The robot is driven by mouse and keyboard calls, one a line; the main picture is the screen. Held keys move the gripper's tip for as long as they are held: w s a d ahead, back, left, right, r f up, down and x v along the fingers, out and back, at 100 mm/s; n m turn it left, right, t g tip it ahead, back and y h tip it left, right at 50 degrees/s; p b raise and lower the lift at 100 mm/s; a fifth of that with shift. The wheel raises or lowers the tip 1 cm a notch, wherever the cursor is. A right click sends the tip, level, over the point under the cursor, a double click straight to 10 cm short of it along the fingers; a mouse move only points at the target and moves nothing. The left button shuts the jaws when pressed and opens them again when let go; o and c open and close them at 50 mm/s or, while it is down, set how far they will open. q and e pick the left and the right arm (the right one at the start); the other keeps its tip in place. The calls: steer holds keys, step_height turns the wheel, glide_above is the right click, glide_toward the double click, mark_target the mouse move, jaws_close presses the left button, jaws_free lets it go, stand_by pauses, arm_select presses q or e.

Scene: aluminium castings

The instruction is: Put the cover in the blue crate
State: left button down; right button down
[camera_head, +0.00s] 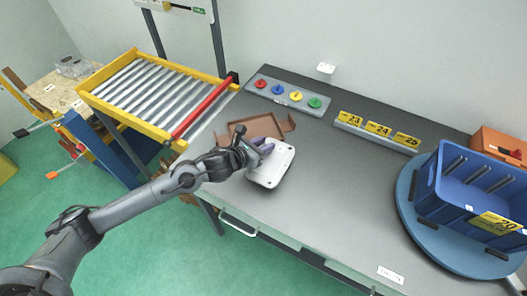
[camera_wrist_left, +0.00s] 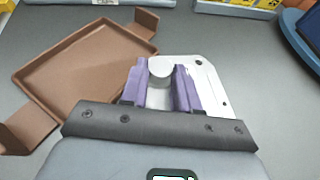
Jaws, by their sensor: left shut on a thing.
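The cover (camera_head: 273,168) is a light grey, rounded flat plate at the middle of the table. My left gripper (camera_head: 262,147) is shut on it, and the cover's far part shows beyond the fingers. In the left wrist view the purple fingers (camera_wrist_left: 160,88) stand on either side of a round knob on the cover (camera_wrist_left: 206,84). I cannot tell whether the cover touches the table. The blue crate (camera_head: 455,212) sits at the right on a round blue turntable (camera_head: 412,222). My right gripper is not in view.
A brown tray (camera_head: 284,124) lies just behind the cover; it also shows in the left wrist view (camera_wrist_left: 75,62). A panel of coloured knobs (camera_head: 286,95) and yellow number tags (camera_head: 378,130) stand at the back. Bare table lies between cover and turntable. A roller conveyor (camera_head: 157,92) is at left.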

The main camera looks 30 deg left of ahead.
arm_select(q)
steer(key=shift+f+b, duration=0.3)
steer(key=shift+f, duration=1.7)
steer(key=shift+f, duration=0.1)
steer(key=c, duration=1.1)
jaws_free()
steer(key=shift+f, duration=0.1)
steer(key=shift+s+a+r, duration=0.1)
steer(key=shift+r, duration=0.15)
steer(key=p+v, duration=0.1)
steer(key=v, duration=0.9)
steer(key=shift+s, duration=0.25)
steer(key=shift+s+a+r, duration=0.15)
steer(key=shift+s+r, duration=0.15)
steer(key=shift+s, duration=0.25)
steer(key=shift+c, duration=0.4)
